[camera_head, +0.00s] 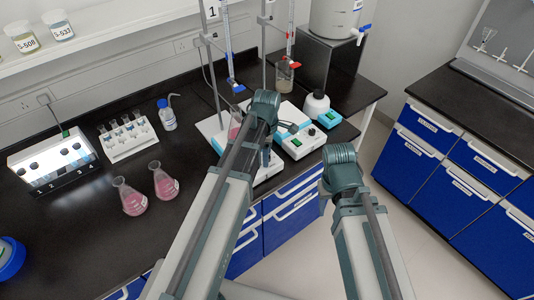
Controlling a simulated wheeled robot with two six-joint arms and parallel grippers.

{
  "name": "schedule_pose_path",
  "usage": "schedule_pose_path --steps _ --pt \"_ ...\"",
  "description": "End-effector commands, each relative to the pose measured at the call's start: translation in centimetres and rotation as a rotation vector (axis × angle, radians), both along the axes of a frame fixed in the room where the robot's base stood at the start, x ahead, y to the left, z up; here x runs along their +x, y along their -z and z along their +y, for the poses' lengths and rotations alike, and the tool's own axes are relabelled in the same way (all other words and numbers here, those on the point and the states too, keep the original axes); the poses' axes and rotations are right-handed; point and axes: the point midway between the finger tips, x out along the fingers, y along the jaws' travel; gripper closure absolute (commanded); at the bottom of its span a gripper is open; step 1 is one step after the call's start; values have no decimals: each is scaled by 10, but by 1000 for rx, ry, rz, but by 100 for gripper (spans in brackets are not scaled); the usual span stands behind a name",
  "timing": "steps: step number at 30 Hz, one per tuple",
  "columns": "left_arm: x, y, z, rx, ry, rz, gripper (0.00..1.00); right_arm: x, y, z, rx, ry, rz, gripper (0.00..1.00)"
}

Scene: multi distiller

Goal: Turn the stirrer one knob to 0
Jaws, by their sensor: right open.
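Stirrer one (209,127) is a white unit under the burette marked 1 (212,10), with a flask of pink liquid (234,132) on it. My left arm covers much of its front, and I cannot make out its knob or setting. The second stirrer (311,143) stands to its right, with a small green display and a dark knob on its front. My left arm (265,108) bends in front of stirrer one, and its jaws cannot be made out. My right arm (341,160) bends in front of the bench edge, and its gripper does not show.
Two pink flasks (131,199) (164,182), a tube rack (128,138), a wash bottle (167,117) and a lit box (52,164) stand on the left. Tall burette stands rise behind. The front-left bench is mostly clear.

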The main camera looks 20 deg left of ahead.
Motion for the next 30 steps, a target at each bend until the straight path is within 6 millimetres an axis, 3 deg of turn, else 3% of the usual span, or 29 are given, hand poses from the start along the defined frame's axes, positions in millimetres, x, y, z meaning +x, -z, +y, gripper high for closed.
schedule_pose_path --steps 14,30 --pt "0 -13 0 0 1 0 37 0 -13 0 0 0 0 50" --pt "0 -88 0 0 0 0 37 0 -88 0 0 -2 0 50"
